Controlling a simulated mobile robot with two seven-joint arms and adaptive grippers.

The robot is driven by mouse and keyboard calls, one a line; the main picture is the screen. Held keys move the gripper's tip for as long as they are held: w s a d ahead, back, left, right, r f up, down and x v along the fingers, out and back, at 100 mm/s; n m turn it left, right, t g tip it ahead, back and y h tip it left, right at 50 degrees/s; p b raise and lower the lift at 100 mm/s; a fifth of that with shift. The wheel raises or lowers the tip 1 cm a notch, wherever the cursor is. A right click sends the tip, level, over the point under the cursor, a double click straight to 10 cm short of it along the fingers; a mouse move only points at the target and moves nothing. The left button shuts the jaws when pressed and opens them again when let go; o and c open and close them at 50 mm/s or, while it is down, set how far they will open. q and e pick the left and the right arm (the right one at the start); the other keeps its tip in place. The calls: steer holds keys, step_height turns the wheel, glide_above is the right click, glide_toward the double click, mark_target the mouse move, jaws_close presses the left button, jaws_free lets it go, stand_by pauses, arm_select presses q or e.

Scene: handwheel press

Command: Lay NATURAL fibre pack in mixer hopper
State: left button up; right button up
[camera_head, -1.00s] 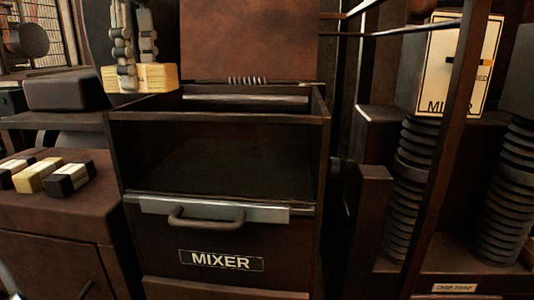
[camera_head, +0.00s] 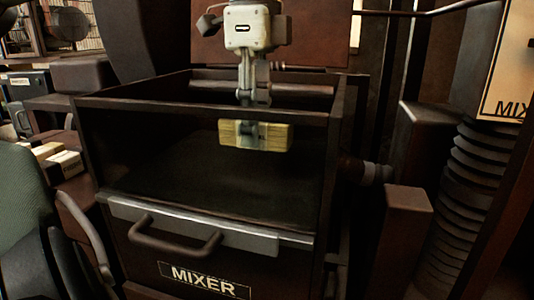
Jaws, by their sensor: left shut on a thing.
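The mixer hopper (camera_head: 115,103) is a dark brown open-topped box with a see-through front and a MIXER label below its handle. My left gripper (camera_head: 250,128) reaches down into it from above, shut on a pale yellow fibre pack (camera_head: 275,137). The pack shows through the front pane, below the rim and above the hopper floor. Any lettering on the pack is not readable. The gripper's fingers cover part of the pack. My right gripper is not in view.
The raised brown lid (camera_head: 320,55) stands behind the hopper. More packs (camera_head: 65,163) lie on a brown cabinet at the left. A ribbed dark column (camera_head: 470,180) and a brown post (camera_head: 408,210) stand at the right. The hopper floor looks clear.

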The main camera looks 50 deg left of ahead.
arm_select(q)
steer(key=shift+w+d+f, duration=0.25)
steer(key=shift+d+f, duration=0.3)
steer(key=shift+d, duration=0.35)
steer(key=shift+d+f, duration=0.15)
steer(key=shift+f, duration=0.15)
step_height(320, 180, down, 3)
steer(key=shift+f, duration=0.25)
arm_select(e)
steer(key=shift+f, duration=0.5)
arm_select(q)
steer(key=shift+f, duration=0.1)
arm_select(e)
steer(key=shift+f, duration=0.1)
arm_select(q)
steer(key=o, duration=1.2)
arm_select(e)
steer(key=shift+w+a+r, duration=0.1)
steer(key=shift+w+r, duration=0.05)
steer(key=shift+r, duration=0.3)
